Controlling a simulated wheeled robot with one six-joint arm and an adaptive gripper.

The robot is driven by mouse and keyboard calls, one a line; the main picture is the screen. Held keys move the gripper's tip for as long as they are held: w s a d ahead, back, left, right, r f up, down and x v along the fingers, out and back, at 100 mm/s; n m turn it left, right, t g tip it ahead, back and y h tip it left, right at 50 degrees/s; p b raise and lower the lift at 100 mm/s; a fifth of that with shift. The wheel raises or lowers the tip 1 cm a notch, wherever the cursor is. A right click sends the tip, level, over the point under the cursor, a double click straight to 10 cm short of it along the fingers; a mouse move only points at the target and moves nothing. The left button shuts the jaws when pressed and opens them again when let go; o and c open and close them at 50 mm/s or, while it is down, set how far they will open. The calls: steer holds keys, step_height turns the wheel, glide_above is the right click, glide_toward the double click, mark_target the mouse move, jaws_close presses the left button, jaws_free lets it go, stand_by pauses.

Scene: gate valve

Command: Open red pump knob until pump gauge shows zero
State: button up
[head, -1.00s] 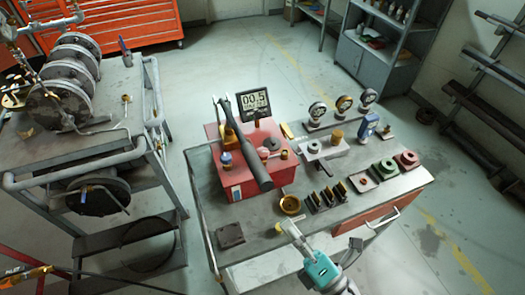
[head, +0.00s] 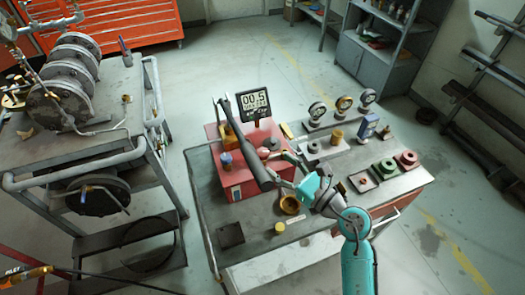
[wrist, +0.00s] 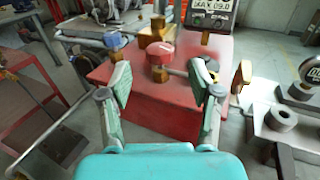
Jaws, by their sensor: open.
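The red pump box (head: 238,180) stands on the workbench, with a long dark handle (head: 250,145) over its top. The red knob (wrist: 160,52) sits on the pump's top on a brass stem, straight ahead in the wrist view. The pump gauge (head: 255,101) is a dark digital display behind the pump; it appears to read 00.5. It is partly cut off in the wrist view (wrist: 212,14). My gripper (wrist: 160,82) is open and empty. Its two fingers point at the pump, with the knob between and beyond them, apparently untouched.
Three dial gauges (head: 343,105) stand on a plate to the right of the pump. A brass cup (head: 290,204), green and red blocks (head: 387,168) and a dark plate (head: 230,235) lie on the bench. A pipe-laden cart (head: 85,155) stands left.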

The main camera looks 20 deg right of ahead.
mark_target(267, 155)
steer(key=x, duration=0.7)
steer(key=shift+w, duration=0.2)
steer(key=c, duration=1.2)
